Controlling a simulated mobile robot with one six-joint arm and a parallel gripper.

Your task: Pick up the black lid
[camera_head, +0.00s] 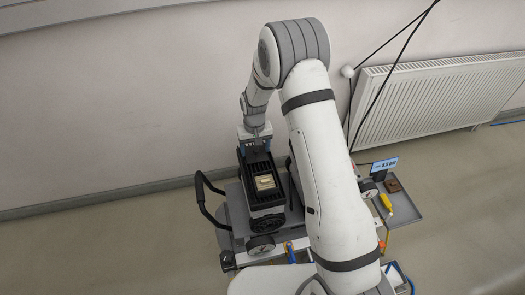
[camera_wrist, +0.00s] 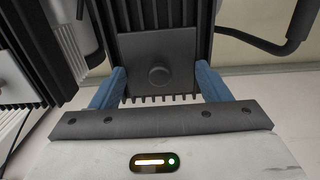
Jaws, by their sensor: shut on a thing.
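The black lid (camera_wrist: 180,52) is a dark square plate with a round knob in its middle, in the wrist view. My gripper (camera_wrist: 160,69) has one blue finger at each side edge of the lid and is shut on it. In the head view my gripper (camera_head: 256,148) is over the far end of a black ribbed box (camera_head: 270,212). The lid is hard to make out there. The box has an opening with a pale cream piece (camera_head: 265,182) in it. Whether the lid touches the box I cannot tell.
The box stands on a grey cart with a black handle (camera_head: 203,205) at its left. A small display (camera_head: 384,165), a brown block (camera_head: 393,185) and a yellow tool (camera_head: 386,202) are at the right. The wall and a radiator (camera_head: 440,95) are behind.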

